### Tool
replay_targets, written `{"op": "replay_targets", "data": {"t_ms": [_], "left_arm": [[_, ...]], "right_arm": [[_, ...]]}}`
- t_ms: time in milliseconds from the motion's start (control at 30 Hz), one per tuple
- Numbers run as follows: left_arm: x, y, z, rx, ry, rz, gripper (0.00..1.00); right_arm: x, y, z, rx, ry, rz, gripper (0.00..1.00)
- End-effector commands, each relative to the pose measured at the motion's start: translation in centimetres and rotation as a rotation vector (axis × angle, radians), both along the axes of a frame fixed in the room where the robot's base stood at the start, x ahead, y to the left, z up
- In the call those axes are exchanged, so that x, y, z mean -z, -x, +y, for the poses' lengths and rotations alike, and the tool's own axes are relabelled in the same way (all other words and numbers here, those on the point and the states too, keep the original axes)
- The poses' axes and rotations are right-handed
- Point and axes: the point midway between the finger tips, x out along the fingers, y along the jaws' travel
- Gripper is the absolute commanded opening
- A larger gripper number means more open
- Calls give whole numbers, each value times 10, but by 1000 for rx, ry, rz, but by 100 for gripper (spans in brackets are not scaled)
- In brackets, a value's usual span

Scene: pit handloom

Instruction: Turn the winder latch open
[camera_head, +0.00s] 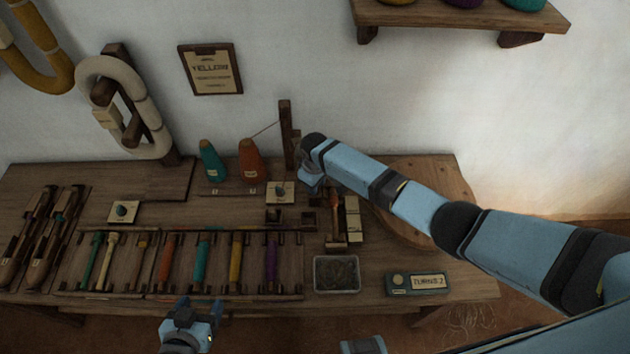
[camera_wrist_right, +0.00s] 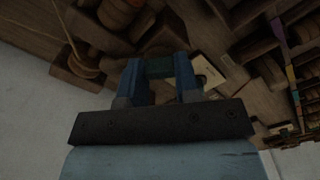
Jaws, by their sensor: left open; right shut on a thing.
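My right gripper (camera_wrist_right: 160,85) is shut on a small dark green piece (camera_wrist_right: 160,67), seen between its fingers in the wrist view. I cannot tell for sure that this piece is the winder latch. In the head view the right hand (camera_head: 311,182) is over the back of the bench, beside a dark upright post (camera_head: 287,135). It hides what lies under it. The winder with its wooden spindle (camera_head: 335,218) stands just in front of the hand. My left gripper (camera_head: 190,312) is open and empty at the bench's front edge.
Orange (camera_head: 250,160) and teal (camera_head: 211,160) cones stand at the back. A rack of coloured bobbins (camera_head: 202,262) fills the front left. A grey tray (camera_head: 337,273) and a "TURNS 2" box (camera_head: 418,283) sit at front right. A second knob plate (camera_head: 123,211) is at left.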

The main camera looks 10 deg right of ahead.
Motion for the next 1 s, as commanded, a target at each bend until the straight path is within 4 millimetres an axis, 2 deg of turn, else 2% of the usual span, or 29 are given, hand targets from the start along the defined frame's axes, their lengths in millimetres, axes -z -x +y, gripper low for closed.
{"op": "replay_targets", "data": {"t_ms": [500, 700, 1000], "left_arm": [[-9, -1, 0, 0, 1, -5, 69], [-8, -1, 0, 0, 1, -2, 69], [-7, 0, 1, 0, -2, 1, 69]], "right_arm": [[-1, 0, 0, -452, 0, -1, 6], [0, 0, 0, -567, -1, -1, 6], [0, 0, 1, -648, -1, -1, 6]]}}
